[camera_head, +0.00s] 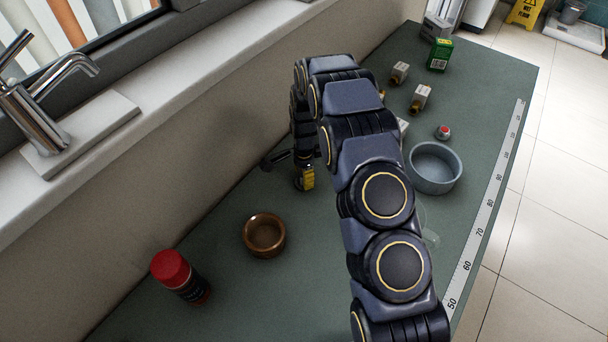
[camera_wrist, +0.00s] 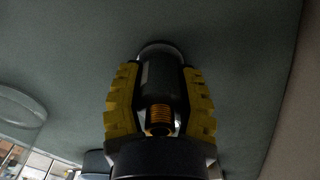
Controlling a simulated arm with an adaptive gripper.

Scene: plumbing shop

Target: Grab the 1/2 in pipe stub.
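In the wrist view a dark, shiny cylinder with a pale rim at its far end and a copper-coloured threaded part at its near end, apparently the pipe stub (camera_wrist: 160,78), is between the yellow fingers of my gripper (camera_wrist: 161,90). The fingers lie along both its sides with no clear gap, so the gripper looks shut on it. In the head view my gripper (camera_head: 305,178) is low over the green bench, near the wall. My arm hides much of that area, and I cannot make out the stub there.
A copper-coloured cup (camera_head: 264,235) and a red-capped bottle (camera_head: 181,276) stand nearer on the bench. Right of my arm are a grey bowl (camera_head: 436,168), a small red-topped item (camera_head: 443,132), brass-ended fittings (camera_head: 420,97) and a green box (camera_head: 440,54). A ruler strip (camera_head: 478,230) lines the right edge.

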